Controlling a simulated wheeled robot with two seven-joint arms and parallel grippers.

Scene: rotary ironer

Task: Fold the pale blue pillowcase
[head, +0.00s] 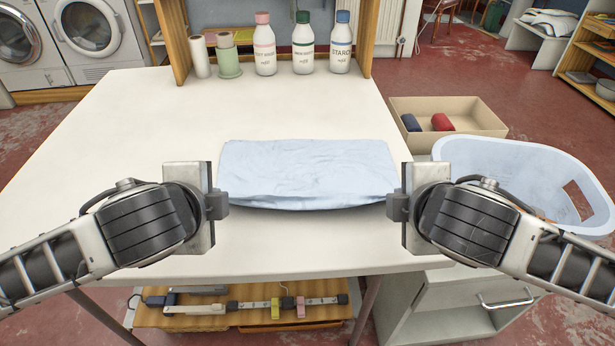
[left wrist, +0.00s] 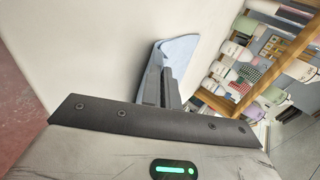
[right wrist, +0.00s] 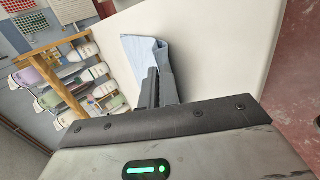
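The pale blue pillowcase (head: 308,168) lies as a flat, slightly wrinkled rectangle in the middle of the white table (head: 130,130). Its near edge hangs a little above the table, with a shadow under it. My left gripper (head: 222,203) is shut on the near left corner. My right gripper (head: 393,206) is shut on the near right corner. The cloth shows at the fingers in the left wrist view (left wrist: 181,50) and in the right wrist view (right wrist: 142,48). The corners themselves are hidden by the fingers.
Several bottles, including a starch bottle (head: 340,43), and thread spools (head: 228,58) stand along the table's back. A cardboard box (head: 480,118) with two rolled cloths and a light blue basket (head: 500,160) are at the right. The table is clear left of and behind the pillowcase.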

